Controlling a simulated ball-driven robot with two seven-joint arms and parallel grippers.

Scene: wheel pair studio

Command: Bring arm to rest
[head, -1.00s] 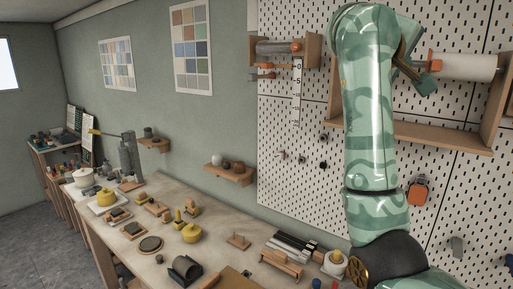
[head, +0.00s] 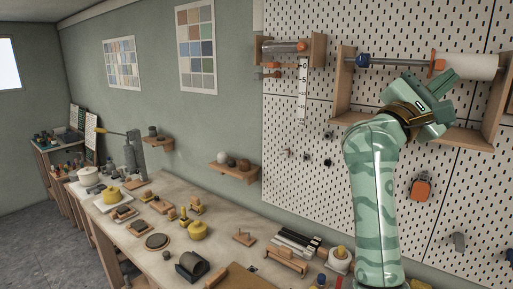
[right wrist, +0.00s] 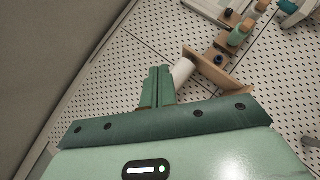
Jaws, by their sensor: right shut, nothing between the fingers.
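My right gripper (head: 447,80) is in front of the pegboard, at the end of my green camouflage-patterned arm, which rises from the lower right in the head view. Its two green fingers are together and empty; they also show shut in the right wrist view (right wrist: 157,86). In the head view the gripper overlaps the wooden rack that holds a rod with a white roll (head: 474,66), an orange collar (head: 438,68) and a blue knob (head: 362,61). I cannot tell the exact gap between gripper and rack. My left gripper is out of view.
The pegboard (head: 290,110) carries an upper wooden holder (head: 318,50), an orange device (head: 421,190) and pegs. The workbench (head: 130,251) below is crowded with small wooden parts and yellow pots (head: 198,230). Open floor (head: 40,240) shows at the left.

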